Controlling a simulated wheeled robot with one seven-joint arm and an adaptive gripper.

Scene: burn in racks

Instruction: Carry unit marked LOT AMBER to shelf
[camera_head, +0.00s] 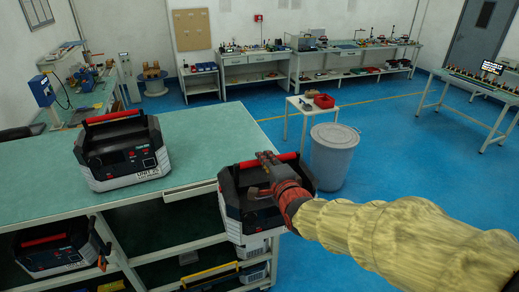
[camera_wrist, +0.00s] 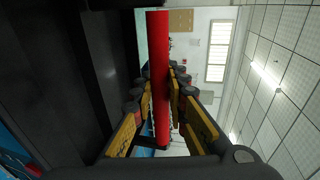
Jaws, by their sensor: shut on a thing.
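My gripper (camera_head: 270,172) is shut on the red handle of a black-and-grey unit (camera_head: 234,205). In the wrist view the red handle (camera_wrist: 160,50) lies between the fingers of my gripper (camera_wrist: 163,97). The held unit hangs roughly upright at the right end of the green-topped bench (camera_head: 210,127), overlapping the bench edge in view; I cannot tell whether it touches. No lot marking is readable on it. A similar unit (camera_head: 122,158) with a red handle stands on the bench, its front lettered "UNIT" and partly unreadable. Bench shelf space (camera_head: 165,226) shows below the top.
Another red-handled unit (camera_head: 62,252) sits on the lower left shelf, and a yellow-handled one (camera_head: 211,274) lower down. A grey lidded bin (camera_head: 333,158) and a small white table (camera_head: 300,108) stand beyond the held unit. Blue floor (camera_head: 395,160) is open to the right.

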